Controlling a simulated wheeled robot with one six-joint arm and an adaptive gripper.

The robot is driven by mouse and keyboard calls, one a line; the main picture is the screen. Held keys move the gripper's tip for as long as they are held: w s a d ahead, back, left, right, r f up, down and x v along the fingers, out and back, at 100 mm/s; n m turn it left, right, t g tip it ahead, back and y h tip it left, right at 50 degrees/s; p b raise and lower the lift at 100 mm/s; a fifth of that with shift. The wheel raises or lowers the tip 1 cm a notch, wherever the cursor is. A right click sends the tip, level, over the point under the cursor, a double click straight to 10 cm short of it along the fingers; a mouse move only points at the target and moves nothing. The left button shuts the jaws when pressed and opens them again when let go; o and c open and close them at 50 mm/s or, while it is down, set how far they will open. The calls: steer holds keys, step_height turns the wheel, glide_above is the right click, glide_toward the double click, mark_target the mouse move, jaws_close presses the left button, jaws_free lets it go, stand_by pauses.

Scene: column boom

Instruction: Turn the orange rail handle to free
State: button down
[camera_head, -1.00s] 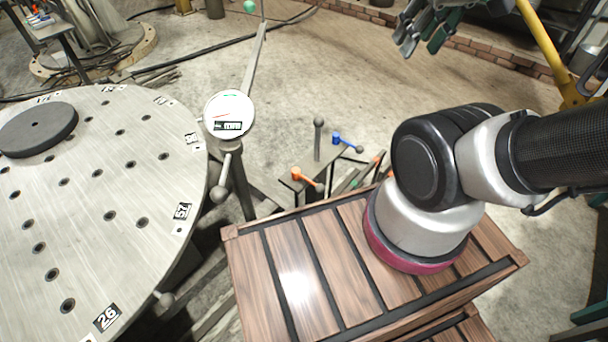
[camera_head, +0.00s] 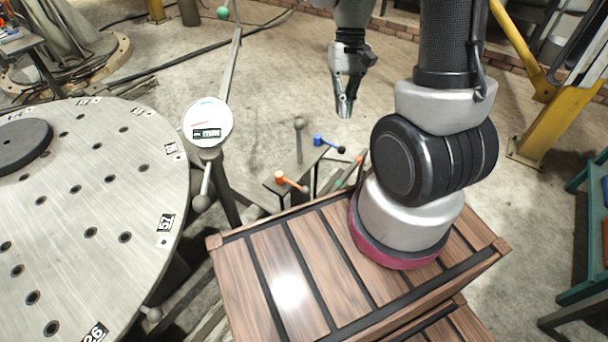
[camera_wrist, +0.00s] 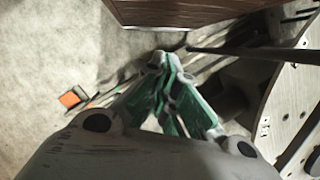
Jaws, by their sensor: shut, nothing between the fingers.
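The orange rail handle (camera_head: 288,181) is a short orange lever with a grey ball end. It sits low behind the wooden deck in the head view, left of my arm's base. A blue handle (camera_head: 327,144) with a dark ball end is just beyond it. My gripper (camera_head: 344,112) hangs pointing down, above and beyond both handles, apart from them. Its fingers are shut and empty. In the wrist view its green-lined fingers (camera_wrist: 165,75) come together at the tips. I cannot make out the orange handle for certain in the wrist view.
A grey ball-topped post (camera_head: 299,140) stands between the gripper and the orange handle. A round dial (camera_head: 207,122) on a stand is to the left, beside a large perforated round table (camera_head: 100,200). A yellow post (camera_head: 530,140) stands at the right. Open concrete floor lies behind.

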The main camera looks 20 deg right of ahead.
steer(key=w+a+f+m+y, duration=0.1)
steer(key=w+f+m, duration=0.15)
steer(key=f, duration=0.55)
steer(key=w+a+f+m, duration=0.1)
steer(key=f+m, duration=0.2)
steer(key=f, duration=0.5)
steer(key=w+f+m+t, duration=0.1)
steer(key=w+f+m, duration=0.2)
steer(key=w, duration=0.3)
steer(key=shift+f+t, duration=0.15)
steer(key=shift+t, duration=0.15)
steer(key=shift+d+m, duration=0.1)
steer(key=shift+m, duration=0.15)
steer(key=s+a+f, duration=0.1)
steer(key=f, duration=0.2)
steer(key=a+f, duration=0.2)
steer(key=f, duration=0.1)
steer(key=s+a+f, duration=0.1)
steer(key=f, duration=0.2)
steer(key=shift+s+a, duration=0.2)
steer(key=shift+s, duration=0.1)
steer(key=shift+s+a, duration=0.35)
steer(key=shift+a, duration=0.25)
